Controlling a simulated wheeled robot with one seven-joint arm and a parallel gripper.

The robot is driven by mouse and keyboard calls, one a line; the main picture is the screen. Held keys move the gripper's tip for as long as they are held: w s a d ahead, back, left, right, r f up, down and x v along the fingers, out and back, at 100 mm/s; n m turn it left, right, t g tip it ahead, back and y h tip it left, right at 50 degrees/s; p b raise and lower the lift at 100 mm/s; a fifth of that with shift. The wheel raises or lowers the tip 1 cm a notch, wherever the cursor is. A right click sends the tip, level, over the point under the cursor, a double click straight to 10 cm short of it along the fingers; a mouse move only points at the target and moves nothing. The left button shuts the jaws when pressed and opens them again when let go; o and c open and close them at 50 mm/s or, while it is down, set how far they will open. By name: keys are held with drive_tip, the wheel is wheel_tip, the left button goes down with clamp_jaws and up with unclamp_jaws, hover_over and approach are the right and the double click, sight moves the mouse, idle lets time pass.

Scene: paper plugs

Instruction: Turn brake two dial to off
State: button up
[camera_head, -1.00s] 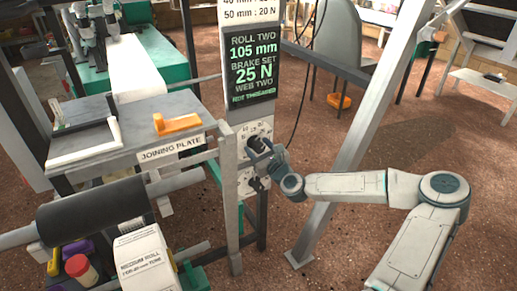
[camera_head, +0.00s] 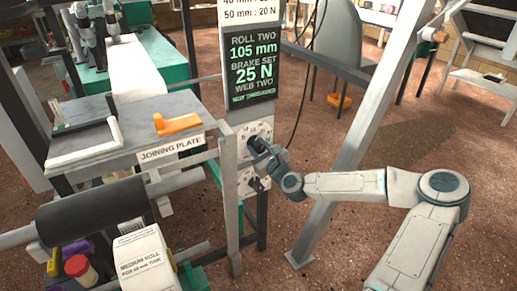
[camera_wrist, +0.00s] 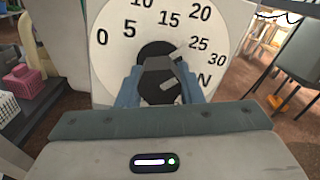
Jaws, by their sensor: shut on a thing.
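The brake dial is a white face (camera_wrist: 105,60) with black numbers from 0 to 30 and N, and a dark knob (camera_wrist: 158,72) at its centre. In the wrist view the knob's light pointer mark lies toward the 25 side. My gripper (camera_wrist: 160,88) is shut on the knob, its blue-grey fingers on either side. In the head view the dial face (camera_head: 266,128) is on a grey post, partly hidden by my gripper (camera_head: 263,150). The screen (camera_head: 252,68) above reads roll two 105 mm, brake set 25 N, web two not threaded.
A second dark knob on a white plate (camera_head: 246,187) sits just below my gripper. The joining plate table (camera_head: 130,140) and a dark roller (camera_head: 95,210) stand to the left. A slanted grey beam (camera_head: 365,120) rises close behind my arm.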

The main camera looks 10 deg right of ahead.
drive_tip(key=n+b, duration=0.1)
drive_tip(key=n, duration=0.6)
drive_tip(key=shift+d, duration=0.2)
drive_tip(key=n+b, duration=0.1)
drive_tip(key=n, duration=0.5)
drive_tip(key=shift+r, duration=0.2)
drive_tip(key=n+b, duration=0.1)
drive_tip(key=n, duration=0.4)
drive_tip(key=shift+n+b, duration=0.35)
drive_tip(key=shift+n, duration=0.05)
drive_tip(key=shift+r+n+b, duration=0.2)
drive_tip(key=shift+n+b, duration=0.75)
drive_tip(key=shift+n, duration=1.35)
drive_tip(key=o, duration=1)
